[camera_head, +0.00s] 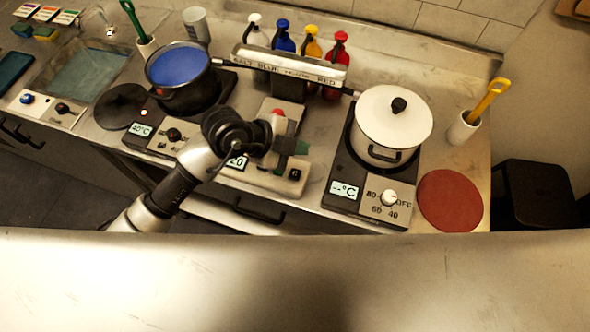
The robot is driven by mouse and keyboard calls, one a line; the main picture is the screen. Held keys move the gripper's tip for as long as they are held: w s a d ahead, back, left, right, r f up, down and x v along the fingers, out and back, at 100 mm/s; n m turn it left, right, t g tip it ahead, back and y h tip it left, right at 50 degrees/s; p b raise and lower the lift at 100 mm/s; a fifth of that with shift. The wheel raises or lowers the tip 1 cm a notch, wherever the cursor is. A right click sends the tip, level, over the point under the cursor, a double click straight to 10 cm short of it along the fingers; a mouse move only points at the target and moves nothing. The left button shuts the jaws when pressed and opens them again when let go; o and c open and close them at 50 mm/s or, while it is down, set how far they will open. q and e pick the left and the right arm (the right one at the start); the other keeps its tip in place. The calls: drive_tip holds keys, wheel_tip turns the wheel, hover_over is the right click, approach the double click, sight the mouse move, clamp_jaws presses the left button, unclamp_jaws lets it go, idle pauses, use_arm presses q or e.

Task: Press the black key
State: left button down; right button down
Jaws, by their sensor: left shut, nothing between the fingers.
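The black key (296,174) is a small dark square at the right front corner of a pale bench device (268,180). The device has a lit display (237,162) reading about "20", partly hidden by my arm. My left gripper (288,147) reaches in from the lower left over the device. It is shut and empty, with its dark tips a little behind the key and seemingly apart from it. I cannot tell its exact height. A dark green part shows beside the tips. My right gripper is out of view.
A hot plate with a blue-filled dark pot (180,72) stands left. Another with a white lidded pot (391,122) stands right. Behind are a labelled rack (290,68) and several coloured bottles (335,62). A red disc (449,200) lies at the right.

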use_arm(q)
drive_tip(key=shift+w+a+f+y, duration=0.1)
drive_tip(key=shift+a+f+y, duration=0.15)
drive_tip(key=shift+a+y, duration=0.1)
drive_tip(key=shift+f, duration=0.1)
drive_tip(key=b, duration=0.8)
hover_over(295, 175)
wheel_tip(295, 175, down, 8)
drive_tip(key=shift+r, duration=0.15)
drive_tip(key=shift+f, duration=0.4)
idle(1.2)
drive_tip(key=shift+f, duration=0.15)
